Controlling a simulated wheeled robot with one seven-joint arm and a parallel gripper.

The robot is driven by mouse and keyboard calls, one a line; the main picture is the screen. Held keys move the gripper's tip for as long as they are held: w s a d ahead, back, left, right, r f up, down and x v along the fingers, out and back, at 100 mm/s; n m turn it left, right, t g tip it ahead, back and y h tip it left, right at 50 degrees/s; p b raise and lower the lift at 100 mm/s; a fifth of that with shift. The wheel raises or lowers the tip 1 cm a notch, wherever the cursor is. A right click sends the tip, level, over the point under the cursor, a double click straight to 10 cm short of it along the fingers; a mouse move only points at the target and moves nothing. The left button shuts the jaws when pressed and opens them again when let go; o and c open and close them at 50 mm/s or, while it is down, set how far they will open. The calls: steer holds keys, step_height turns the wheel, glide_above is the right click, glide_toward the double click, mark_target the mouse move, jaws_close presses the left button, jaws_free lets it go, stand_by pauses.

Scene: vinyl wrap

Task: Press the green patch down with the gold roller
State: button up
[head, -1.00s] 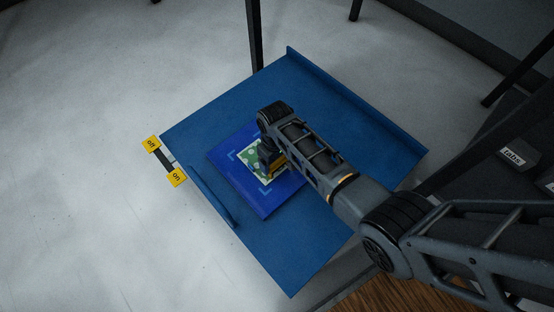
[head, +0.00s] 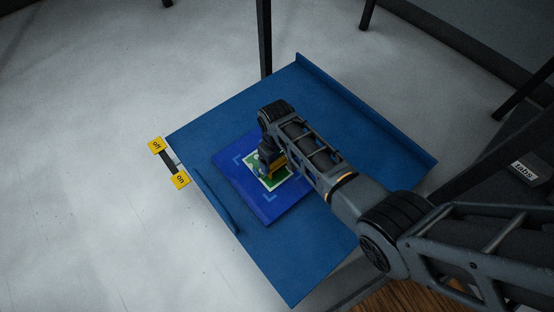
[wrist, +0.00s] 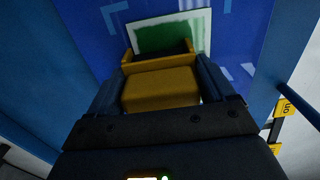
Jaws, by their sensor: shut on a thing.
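The green patch (head: 274,184) has a white border and lies on the bright blue panel (head: 245,188) between light blue corner marks. In the head view its lower part looks plain green, with pale spots at its upper left; my gripper hides part of it. The wrist view shows the patch (wrist: 165,37) just beyond the roller, with a pale streak on the green. My gripper (head: 272,158) is over the patch, shut on the gold roller (wrist: 160,88). The roller is between both fingers and overlaps the patch's near edge; I cannot tell whether it touches.
The panel lies on a larger blue board (head: 290,262) with a raised lip (head: 365,105) at the far right. A dark blue bar (head: 220,205) stands left of the panel. A yellow off/on switch (head: 168,164) is at the board's left edge. A "tabs" label (head: 524,171) is at right.

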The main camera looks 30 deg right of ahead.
steer(key=shift+w+a, duration=0.2)
steer(key=shift+w, duration=0.75)
steer(key=shift+w+a, duration=0.2)
steer(key=shift+w, duration=0.9)
steer(key=shift+w, duration=0.1)
steer(key=shift+w+a, duration=0.25)
steer(key=shift+w, duration=0.7)
steer(key=shift+w+a, duration=0.2)
steer(key=shift+w, duration=0.9)
steer(key=shift+w, duration=0.1)
steer(key=shift+w, duration=0.3)
